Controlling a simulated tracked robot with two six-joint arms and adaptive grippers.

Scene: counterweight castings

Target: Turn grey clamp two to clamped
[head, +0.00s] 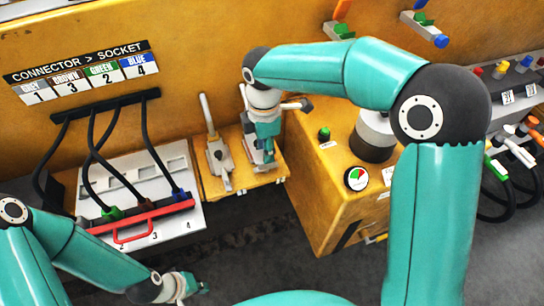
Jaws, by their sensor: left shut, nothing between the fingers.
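Two grey toggle clamps stand side by side on a small yellow shelf (238,182). The left grey clamp (216,155) shows fully, its pale lever standing upright. The right grey clamp (250,153) is partly hidden behind my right gripper (268,155), so its lever's position is hard to tell. My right gripper points down at this clamp, touching or very close to it. I cannot make out whether its fingers are open or hold anything. My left gripper (194,287) is low at the bottom left, shut and empty, away from the clamps.
A white socket box (155,170) with a red handle bar and black cables stands left of the clamps. A yellow cabinet (325,195) with a green button (324,133) and a round gauge (356,178) stands right. Dark floor lies in front. Coloured connectors (508,150) are far right.

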